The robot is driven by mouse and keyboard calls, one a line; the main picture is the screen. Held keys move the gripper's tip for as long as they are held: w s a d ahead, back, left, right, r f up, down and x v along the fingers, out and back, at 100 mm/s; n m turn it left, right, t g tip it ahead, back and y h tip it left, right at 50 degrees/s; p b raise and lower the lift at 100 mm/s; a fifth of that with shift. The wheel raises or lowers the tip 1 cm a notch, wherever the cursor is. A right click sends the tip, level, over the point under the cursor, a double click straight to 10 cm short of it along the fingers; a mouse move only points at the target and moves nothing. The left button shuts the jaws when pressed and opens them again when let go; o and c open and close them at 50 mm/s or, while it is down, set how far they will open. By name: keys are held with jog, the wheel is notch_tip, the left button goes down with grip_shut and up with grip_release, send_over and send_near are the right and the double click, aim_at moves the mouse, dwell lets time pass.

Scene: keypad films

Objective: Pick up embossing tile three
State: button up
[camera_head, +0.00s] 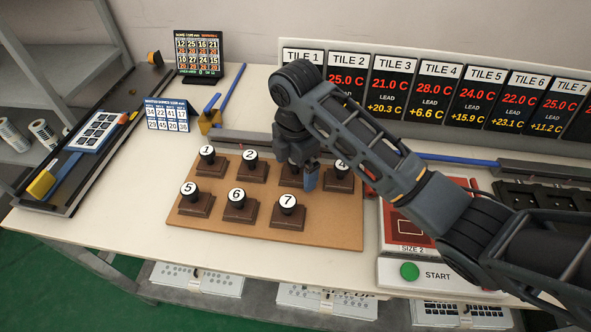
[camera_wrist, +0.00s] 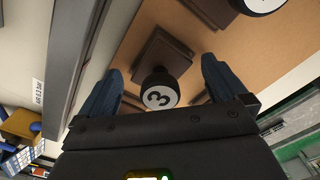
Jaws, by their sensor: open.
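Embossing tile three (camera_wrist: 158,92) has a dark knob with a white cap marked 3 on a brown square base. In the wrist view it stands between the two fingers of my gripper (camera_wrist: 161,68), which are apart. It is not visibly gripped. In the head view my gripper (camera_head: 303,178) hangs over the back row of the brown board (camera_head: 237,234), between tile 2 (camera_head: 250,167) and tile 4 (camera_head: 341,174). There it hides the cap of tile three.
Tiles 1 (camera_head: 207,165), 5 (camera_head: 195,201), 6 (camera_head: 240,206) and 7 (camera_head: 289,212) stand nearby. A display row (camera_head: 392,88) lines the back. A press with a green START button (camera_head: 409,271) is right; a dark tray (camera_head: 60,190) is left. The table's front left is clear.

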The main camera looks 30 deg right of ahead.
jog(key=shift+f, duration=0.2)
jog(key=c, duration=1)
jog(key=shift+r, duration=0.1)
jog(key=shift+c, duration=0.2)
